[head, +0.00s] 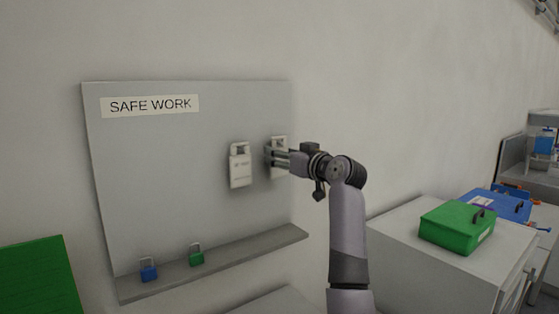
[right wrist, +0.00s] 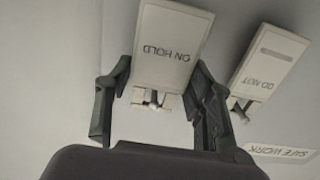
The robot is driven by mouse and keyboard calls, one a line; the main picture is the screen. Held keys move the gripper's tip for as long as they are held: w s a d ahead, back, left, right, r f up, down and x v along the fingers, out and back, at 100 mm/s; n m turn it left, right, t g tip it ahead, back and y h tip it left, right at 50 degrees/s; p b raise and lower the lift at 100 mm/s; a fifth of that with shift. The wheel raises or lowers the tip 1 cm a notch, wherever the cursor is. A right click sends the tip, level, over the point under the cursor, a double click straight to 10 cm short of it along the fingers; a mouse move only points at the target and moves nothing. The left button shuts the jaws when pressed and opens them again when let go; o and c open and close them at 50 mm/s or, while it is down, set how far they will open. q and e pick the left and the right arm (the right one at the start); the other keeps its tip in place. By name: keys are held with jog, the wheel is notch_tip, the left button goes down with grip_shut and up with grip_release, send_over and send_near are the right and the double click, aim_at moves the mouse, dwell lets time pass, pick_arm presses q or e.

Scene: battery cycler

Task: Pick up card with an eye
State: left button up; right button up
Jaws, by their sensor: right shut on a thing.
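A pale card with an eye at its top, reading "ON HOLD" in the right wrist view (right wrist: 170,40), hangs on the grey board. It is the right one of two cards, and in the head view (head: 279,141) my gripper partly hides it. My right gripper (head: 270,157) is at this card, with one finger on each side, shut on it; its fingers also show in the right wrist view (right wrist: 158,92). The card still appears to be at its peg. The other card (head: 240,168), reading "DO NOT" in the right wrist view (right wrist: 268,62), hangs beside it. My left gripper is out of view.
The grey board (head: 180,200) bears a "SAFE WORK" label (head: 150,105). A blue padlock (head: 149,271) and a green padlock (head: 196,256) are at its ledge (head: 255,247).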

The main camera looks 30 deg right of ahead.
jog(key=s+d+b, duration=0.2)
jog(key=s+b, duration=0.3)
jog(key=s, duration=1.2)
jog(key=shift+d, duration=0.15)
